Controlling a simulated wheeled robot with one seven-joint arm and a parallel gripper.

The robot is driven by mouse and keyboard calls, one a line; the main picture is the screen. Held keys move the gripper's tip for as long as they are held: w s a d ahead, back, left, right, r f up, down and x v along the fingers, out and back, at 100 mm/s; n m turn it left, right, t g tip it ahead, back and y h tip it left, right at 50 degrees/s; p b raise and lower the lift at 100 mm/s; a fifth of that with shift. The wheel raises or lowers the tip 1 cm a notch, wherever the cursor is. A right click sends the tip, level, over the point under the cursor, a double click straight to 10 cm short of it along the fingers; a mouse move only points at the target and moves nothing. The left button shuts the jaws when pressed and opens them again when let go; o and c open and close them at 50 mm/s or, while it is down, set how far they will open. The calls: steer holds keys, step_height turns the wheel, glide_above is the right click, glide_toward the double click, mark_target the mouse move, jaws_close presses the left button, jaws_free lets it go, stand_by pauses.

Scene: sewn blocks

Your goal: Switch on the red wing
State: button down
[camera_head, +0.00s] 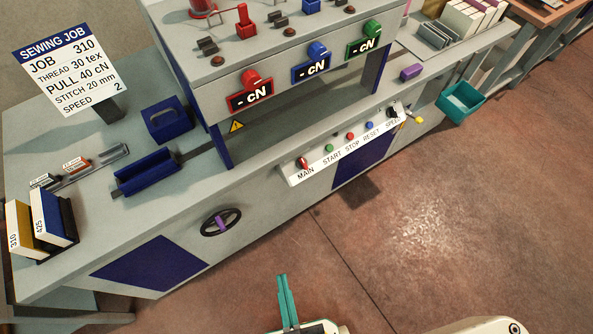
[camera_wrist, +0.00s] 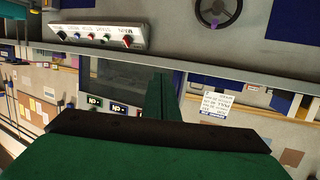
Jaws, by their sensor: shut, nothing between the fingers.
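The red wing (camera_head: 303,162) is a small red knob above the word MAIN, at the left end of the white control panel (camera_head: 318,172) on the machine's front. It also shows in the wrist view (camera_wrist: 127,41), where the panel appears upside down at the upper left. The knob is too small to tell which way it is set. My gripper (camera_head: 282,279), with green fingers, is shut and empty at the bottom of the head view, out over the floor and apart from the machine. Its closed fingers (camera_wrist: 160,80) show in the wrist view.
Green, red and blue buttons (camera_head: 350,136) and a SPEED knob (camera_head: 393,112) share the panel. A handwheel with a purple grip (camera_head: 221,223) sticks out left of it. A teal bin (camera_head: 461,99) hangs at the right. The floor (camera_head: 430,210) before the machine is clear.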

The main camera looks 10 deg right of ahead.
steer(key=w+f+n+t+h, duration=0.3)
steer(key=w+f, duration=0.4)
steer(key=f, duration=0.2)
steer(key=n+t+y, duration=0.6)
steer(key=n+t, duration=0.1)
steer(key=n, duration=0.7)
glide_toward(299, 177)
steer(key=s+a+r, duration=0.1)
steer(key=a+r, duration=0.2)
steer(key=a, duration=0.1)
steer(key=shift+s+d+f, duration=0.15)
steer(key=shift+s, duration=0.1)
steer(key=x, duration=1)
steer(key=shift+s, duration=0.15)
steer(key=d, duration=0.1)
steer(key=w+d, duration=0.1)
steer(key=d, duration=0.1)
steer(key=shift+w+r, duration=0.2)
steer(key=shift+w+d, duration=0.15)
steer(key=shift+d, duration=0.2)
